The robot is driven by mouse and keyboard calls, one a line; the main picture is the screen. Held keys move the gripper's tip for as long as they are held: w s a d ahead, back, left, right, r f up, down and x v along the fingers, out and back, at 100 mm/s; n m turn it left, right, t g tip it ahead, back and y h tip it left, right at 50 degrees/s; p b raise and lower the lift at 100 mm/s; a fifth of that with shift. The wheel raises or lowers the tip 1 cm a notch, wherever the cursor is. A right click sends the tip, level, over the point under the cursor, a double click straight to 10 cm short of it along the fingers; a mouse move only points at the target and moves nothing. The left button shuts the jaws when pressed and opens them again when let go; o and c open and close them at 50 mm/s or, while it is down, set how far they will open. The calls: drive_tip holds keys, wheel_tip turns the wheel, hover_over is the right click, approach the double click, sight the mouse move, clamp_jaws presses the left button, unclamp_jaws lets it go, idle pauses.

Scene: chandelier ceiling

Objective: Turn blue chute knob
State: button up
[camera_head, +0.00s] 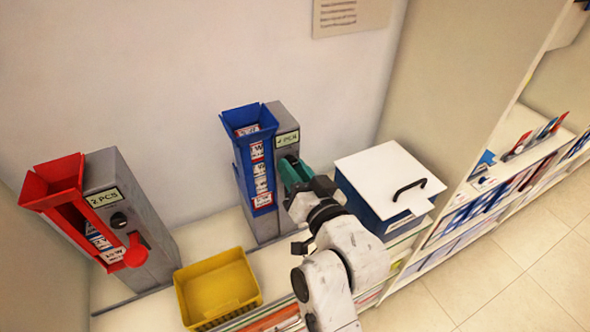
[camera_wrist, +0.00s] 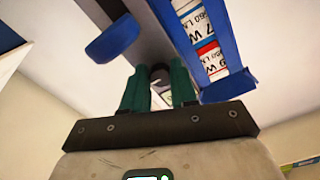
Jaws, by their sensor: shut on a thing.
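The blue chute (camera_head: 253,160) is fixed to the front of a grey dispenser box (camera_head: 284,128) against the back wall and holds a stack of labelled packs. My gripper (camera_head: 292,168), with green fingers, is at the right side of this dispenser and covers its knob in the head view. In the wrist view, the fingers of my gripper (camera_wrist: 158,88) are closed around a dark round knob (camera_wrist: 160,72) on the grey box. The blue chute (camera_wrist: 225,85) runs close beside the right finger there. A rounded blue part (camera_wrist: 112,40) shows to the left.
A red chute dispenser (camera_head: 60,195) with a black knob stands at the left. A yellow bin (camera_head: 216,290) sits between the dispensers, nearer the front. A blue box with a white lid (camera_head: 385,175) and black handle stands just right of my arm. Shelves line the right.

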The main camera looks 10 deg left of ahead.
drive_tip(key=shift+d+f+n, duration=0.1)
drive_tip(key=shift+n, duration=0.3)
clamp_jaws()
drive_tip(key=n+b, duration=0.2)
drive_tip(key=n, duration=0.1)
drive_tip(key=shift+w+d+n, duration=0.1)
drive_tip(key=shift+n, duration=0.2)
drive_tip(key=n+b, duration=0.2)
drive_tip(key=n, duration=0.2)
drive_tip(key=shift+n, duration=0.3)
drive_tip(key=n+b, duration=0.3)
drive_tip(key=n, duration=0.2)
drive_tip(key=shift+w+d, duration=0.1)
drive_tip(key=shift+r+n+b, duration=0.2)
drive_tip(key=shift+n+b, duration=0.55)
drive_tip(key=shift+n, duration=1.25)
drive_tip(key=o, duration=1)
unclamp_jaws()
drive_tip(key=shift+c, duration=0.2)
